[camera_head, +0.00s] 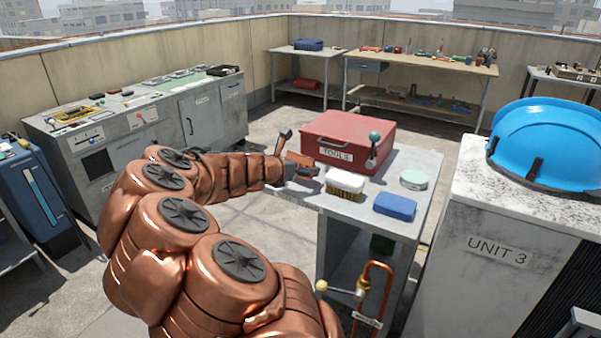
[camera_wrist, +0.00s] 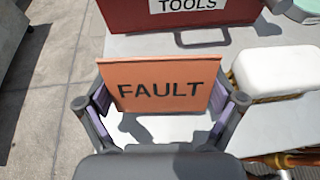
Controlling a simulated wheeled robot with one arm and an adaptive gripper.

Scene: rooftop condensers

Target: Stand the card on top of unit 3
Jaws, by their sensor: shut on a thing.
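The orange card (camera_wrist: 165,70), printed FAULT, is upright between the two fingers of my gripper (camera_wrist: 160,112) in the wrist view. In the head view my gripper (camera_head: 290,166) and the card (camera_head: 301,158) are over the left edge of the grey table, beside the red toolbox. My gripper is shut on the card. Unit 3 (camera_head: 480,260) is the white-grey housing at the right, labelled UNIT 3, well apart from my gripper. A blue hard hat (camera_head: 550,145) sits on its top and covers much of what shows there.
On the table (camera_head: 408,225) are a red toolbox (camera_head: 340,130), a white brush (camera_head: 345,182), a blue block (camera_head: 395,206) and a pale green round tin (camera_head: 413,179). A copper pipe (camera_head: 374,285) stands at the table's front. A strip of unit 3's top is bare at the hat's near-left.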

